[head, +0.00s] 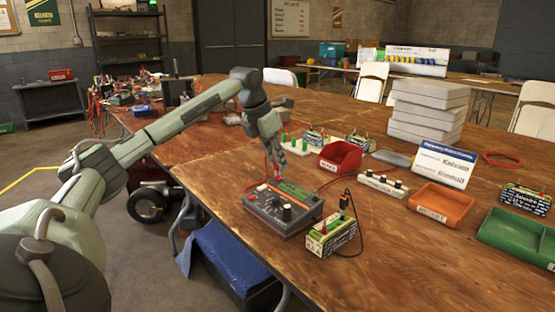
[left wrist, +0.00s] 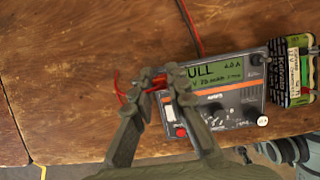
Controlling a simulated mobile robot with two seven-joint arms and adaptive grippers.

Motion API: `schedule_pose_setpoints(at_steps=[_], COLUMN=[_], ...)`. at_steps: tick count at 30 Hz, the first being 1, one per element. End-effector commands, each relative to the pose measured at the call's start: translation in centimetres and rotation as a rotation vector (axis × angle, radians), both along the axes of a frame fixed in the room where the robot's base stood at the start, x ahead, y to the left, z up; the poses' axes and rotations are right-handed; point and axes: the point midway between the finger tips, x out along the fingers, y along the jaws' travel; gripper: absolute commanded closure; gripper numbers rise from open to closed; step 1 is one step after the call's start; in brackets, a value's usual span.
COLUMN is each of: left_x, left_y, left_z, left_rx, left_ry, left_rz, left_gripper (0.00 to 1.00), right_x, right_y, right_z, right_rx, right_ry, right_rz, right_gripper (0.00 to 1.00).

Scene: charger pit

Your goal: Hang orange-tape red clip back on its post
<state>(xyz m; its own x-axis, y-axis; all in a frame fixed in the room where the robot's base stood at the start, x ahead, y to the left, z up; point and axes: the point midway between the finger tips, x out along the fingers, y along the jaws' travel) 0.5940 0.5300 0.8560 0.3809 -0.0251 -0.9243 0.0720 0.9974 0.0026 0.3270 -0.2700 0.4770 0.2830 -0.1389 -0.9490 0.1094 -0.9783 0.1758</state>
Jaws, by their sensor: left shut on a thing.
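My left gripper (head: 276,172) is above the left rear of the grey charger (head: 296,222). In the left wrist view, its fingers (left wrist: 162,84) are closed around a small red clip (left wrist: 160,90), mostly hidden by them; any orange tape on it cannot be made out. A red lead (left wrist: 190,20) runs to the charger. The charger's green display shows "ULL" and "4.0 A", the first letters covered. A white block with green posts (head: 294,146) stands behind the gripper; a white block with dark posts (head: 382,185) is to the right. Which post is the clip's cannot be told.
A battery pack (head: 332,238) with a dark clip and black lead stands right of the charger. A red bin (head: 340,158), orange tray (head: 440,204), green tray (head: 518,236), sign card (head: 441,166) and stacked grey boxes (head: 428,108) occupy the table. The front-right tabletop is clear.

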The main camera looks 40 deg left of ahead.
Motion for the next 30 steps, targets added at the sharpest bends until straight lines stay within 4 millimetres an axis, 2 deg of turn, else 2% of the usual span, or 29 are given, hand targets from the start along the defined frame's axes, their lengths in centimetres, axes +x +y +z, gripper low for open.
schedule_pose_setpoints(at_steps=[10,11,16,30], left_x=[0.0,0.0,0.0,0.0], left_y=[0.0,0.0,0.0,-0.01], left_z=[-0.03,-0.02,-0.02,-0.03], left_rx=[0.0,0.0,0.0,0.0], left_ry=[0.0,0.0,0.0,0.0], left_rz=[0.0,0.0,0.0,0.0], left_gripper=[1.0,0.82,0.61,0.61], right_x=[0.0,0.0,0.0,0.0], right_y=[-0.01,-0.01,-0.01,-0.01], right_z=[0.02,0.02,0.02,0.02], right_rx=[0.0,0.0,0.0,0.0], right_ry=[0.0,0.0,0.0,0.0], right_rz=[0.0,0.0,0.0,0.0], right_gripper=[0.6,0.6,0.6,0.6])
